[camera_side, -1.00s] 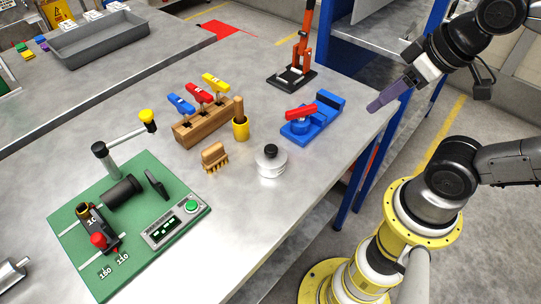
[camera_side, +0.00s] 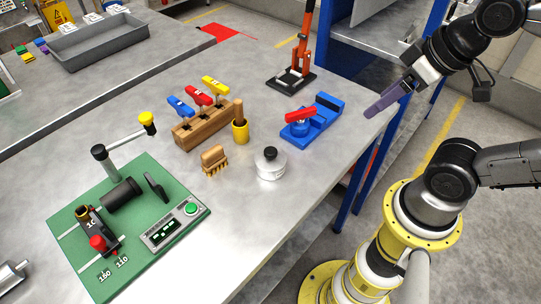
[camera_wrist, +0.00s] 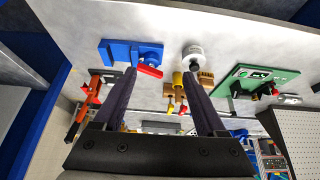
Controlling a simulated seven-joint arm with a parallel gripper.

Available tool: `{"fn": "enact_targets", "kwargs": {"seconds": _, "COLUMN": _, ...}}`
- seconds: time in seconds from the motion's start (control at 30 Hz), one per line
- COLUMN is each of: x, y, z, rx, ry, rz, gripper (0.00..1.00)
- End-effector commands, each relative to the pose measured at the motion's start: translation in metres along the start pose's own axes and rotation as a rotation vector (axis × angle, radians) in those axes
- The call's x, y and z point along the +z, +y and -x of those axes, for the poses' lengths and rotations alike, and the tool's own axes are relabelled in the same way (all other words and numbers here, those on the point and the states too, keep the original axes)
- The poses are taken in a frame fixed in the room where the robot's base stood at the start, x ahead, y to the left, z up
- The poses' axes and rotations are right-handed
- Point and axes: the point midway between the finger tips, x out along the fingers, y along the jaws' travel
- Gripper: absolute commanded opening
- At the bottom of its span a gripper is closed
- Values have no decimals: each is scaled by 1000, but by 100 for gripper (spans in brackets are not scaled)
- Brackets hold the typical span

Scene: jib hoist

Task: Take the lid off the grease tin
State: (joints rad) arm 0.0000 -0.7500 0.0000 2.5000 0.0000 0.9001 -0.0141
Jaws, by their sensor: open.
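The grease tin (camera_side: 271,170) is a short silvery round tin standing upright on the steel workbench. Its lid (camera_side: 271,158) sits on top and carries a black knob. The tin also shows in the wrist view (camera_wrist: 193,58), beyond the right finger. My gripper (camera_side: 377,107) is up at the right of the side view, near the bench's right edge, well apart from the tin. In the wrist view my gripper (camera_wrist: 155,85) shows two dark fingers spread apart with nothing held between them.
A blue vise with a red handle (camera_side: 312,120) stands behind the tin. A wooden rack (camera_side: 202,125) with coloured-handled tools, a yellow cup (camera_side: 240,131) and a brush (camera_side: 214,160) are to the left. A green board (camera_side: 130,225) lies front left. Bare bench surrounds the tin.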

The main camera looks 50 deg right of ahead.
Motion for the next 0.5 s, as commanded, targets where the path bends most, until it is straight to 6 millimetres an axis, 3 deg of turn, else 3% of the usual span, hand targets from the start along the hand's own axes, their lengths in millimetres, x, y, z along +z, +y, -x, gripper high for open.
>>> {"fn": "enact_targets", "kwargs": {"seconds": 0.13, "x": 1, "y": 0, "z": 2, "rx": -1, "ry": -10, "rz": 144, "gripper": 74}}
{"fn": "enact_targets", "kwargs": {"seconds": 0.23, "x": -10, "y": 0, "z": 11, "rx": 0, "ry": -1, "rz": 338, "gripper": 74}}
{"fn": "enact_targets", "kwargs": {"seconds": 0.5, "x": -74, "y": -14, "z": 14, "rx": -82, "ry": -90, "rz": 1021, "gripper": 74}}
